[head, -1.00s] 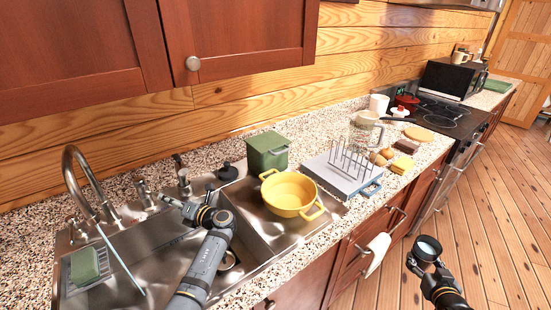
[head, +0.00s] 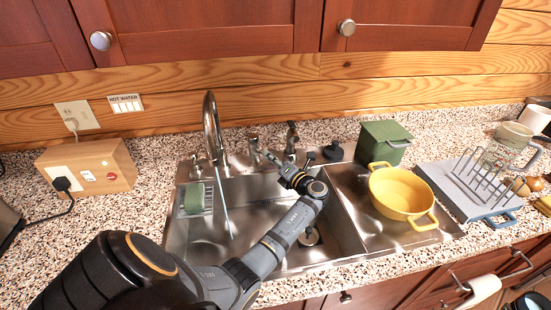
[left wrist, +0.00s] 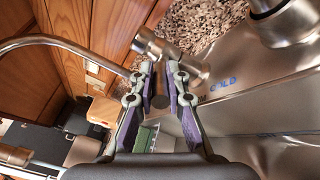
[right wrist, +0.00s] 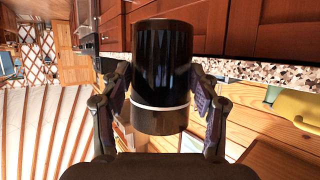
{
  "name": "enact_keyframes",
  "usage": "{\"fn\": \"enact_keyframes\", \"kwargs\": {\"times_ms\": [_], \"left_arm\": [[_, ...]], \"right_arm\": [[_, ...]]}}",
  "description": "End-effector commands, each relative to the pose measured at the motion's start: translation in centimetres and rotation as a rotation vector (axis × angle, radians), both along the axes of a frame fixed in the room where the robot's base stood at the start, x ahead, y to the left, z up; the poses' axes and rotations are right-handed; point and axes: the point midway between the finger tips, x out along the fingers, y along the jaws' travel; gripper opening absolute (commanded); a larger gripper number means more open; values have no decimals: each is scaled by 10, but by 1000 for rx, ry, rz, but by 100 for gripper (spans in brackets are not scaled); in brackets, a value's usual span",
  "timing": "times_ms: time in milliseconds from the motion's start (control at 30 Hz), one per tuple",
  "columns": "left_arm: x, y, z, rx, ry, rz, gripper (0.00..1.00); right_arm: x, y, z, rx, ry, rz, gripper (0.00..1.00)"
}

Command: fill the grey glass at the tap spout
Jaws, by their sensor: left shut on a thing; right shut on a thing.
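The tap spout (head: 212,125) arches over the left basin of the steel sink (head: 352,208). A thin pale stream (head: 225,205), which looks like running water, falls from its tip into the basin. My left gripper (head: 270,158) is beside the tap handles; in the left wrist view its fingers (left wrist: 160,95) are shut on a metal tap handle (left wrist: 165,50), near blue "COLD" lettering. My right gripper (right wrist: 162,100) is shut around the dark grey glass (right wrist: 162,60), which looks upright, away from the sink. Its contents are hidden. A dark rim shows at the head view's lower right corner.
A green sponge (head: 193,198) lies in a rack at the basin's left. A yellow pot (head: 400,190), green bin (head: 382,142) and dish rack (head: 470,188) stand to the right. A wooden socket box (head: 88,168) stands left. A towel (head: 482,290) hangs on the front.

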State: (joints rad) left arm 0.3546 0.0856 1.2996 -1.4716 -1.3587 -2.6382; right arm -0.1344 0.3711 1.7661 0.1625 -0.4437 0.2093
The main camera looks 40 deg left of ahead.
Motion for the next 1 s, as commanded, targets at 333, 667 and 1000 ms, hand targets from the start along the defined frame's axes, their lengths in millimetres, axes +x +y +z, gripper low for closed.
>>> {"fn": "enact_keyframes", "kwargs": {"times_ms": [333, 667, 1000], "left_arm": [[-1, 0, -3, 12, 0, 3, 0], [-1, -1, -15, 164, -23, 1, 0], [-1, -1, -15, 161, -23, 2, 32]], "right_arm": [[0, 0, -1, 0, -1, 0, 23], [0, 0, -14, 0, -1, 0, 23], [0, 0, -13, 0, -1, 0, 23]]}}
